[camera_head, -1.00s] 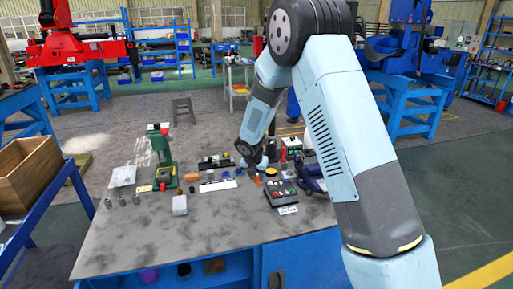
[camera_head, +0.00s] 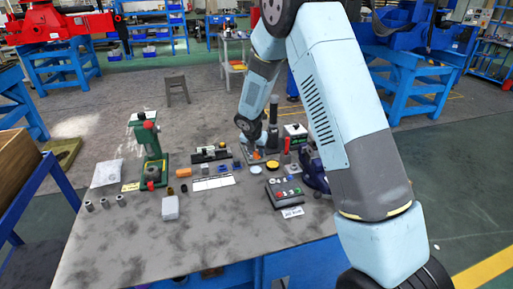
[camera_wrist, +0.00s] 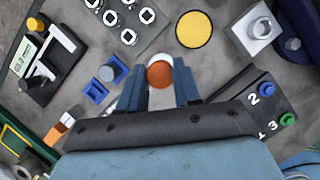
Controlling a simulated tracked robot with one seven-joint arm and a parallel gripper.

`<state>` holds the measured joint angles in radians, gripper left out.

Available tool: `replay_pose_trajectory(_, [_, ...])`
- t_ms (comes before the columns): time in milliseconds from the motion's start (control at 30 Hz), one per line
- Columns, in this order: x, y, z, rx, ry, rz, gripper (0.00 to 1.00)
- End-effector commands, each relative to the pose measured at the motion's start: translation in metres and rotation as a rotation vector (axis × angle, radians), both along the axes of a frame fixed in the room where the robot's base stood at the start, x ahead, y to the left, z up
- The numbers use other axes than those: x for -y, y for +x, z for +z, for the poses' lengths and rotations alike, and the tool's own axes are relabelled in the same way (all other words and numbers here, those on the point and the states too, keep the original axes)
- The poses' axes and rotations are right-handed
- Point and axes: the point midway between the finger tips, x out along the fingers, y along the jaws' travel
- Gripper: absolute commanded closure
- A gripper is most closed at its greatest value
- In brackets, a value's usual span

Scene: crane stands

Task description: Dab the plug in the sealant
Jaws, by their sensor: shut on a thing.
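An orange-brown plug (camera_wrist: 159,73) with a white band at its top edge sits between the two blue fingers of my gripper (camera_wrist: 158,88) in the wrist view. The gripper is shut on it. The yellow round pad in a dark-rimmed dish (camera_wrist: 193,29), which looks like the sealant, lies ahead and a little right of the plug, apart from it in the picture. The yellow dish also shows in the head view (camera_head: 272,166), just in front of my gripper (camera_head: 257,152). The height of the plug above the table cannot be told.
A button box (camera_head: 285,192) stands in front of the dish, and its numbered buttons show in the wrist view (camera_wrist: 262,98). A plate with several sockets (camera_wrist: 125,18), a blue block (camera_wrist: 106,72) and a caliper-like gauge (camera_wrist: 38,62) lie nearby. The table's front left (camera_head: 120,250) is clear.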

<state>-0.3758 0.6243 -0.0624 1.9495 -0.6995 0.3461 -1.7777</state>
Motion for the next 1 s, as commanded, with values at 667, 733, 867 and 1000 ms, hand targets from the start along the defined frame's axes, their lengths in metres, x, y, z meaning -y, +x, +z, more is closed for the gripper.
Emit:
replay_pose_trajectory(667, [-0.007, -0.001, -0.046, 0.0, 0.0, 0.011, 0.92])
replay_pose_trajectory(733, [-0.007, -0.001, -0.047, 0.001, 0.0, 0.01, 0.92])
replay_pose_trajectory(867, [-0.007, -0.001, -0.047, 0.001, 0.0, 0.01, 0.92])
replay_pose_trajectory(1000, [-0.007, -0.002, -0.047, 0.0, 0.0, 0.01, 0.92])
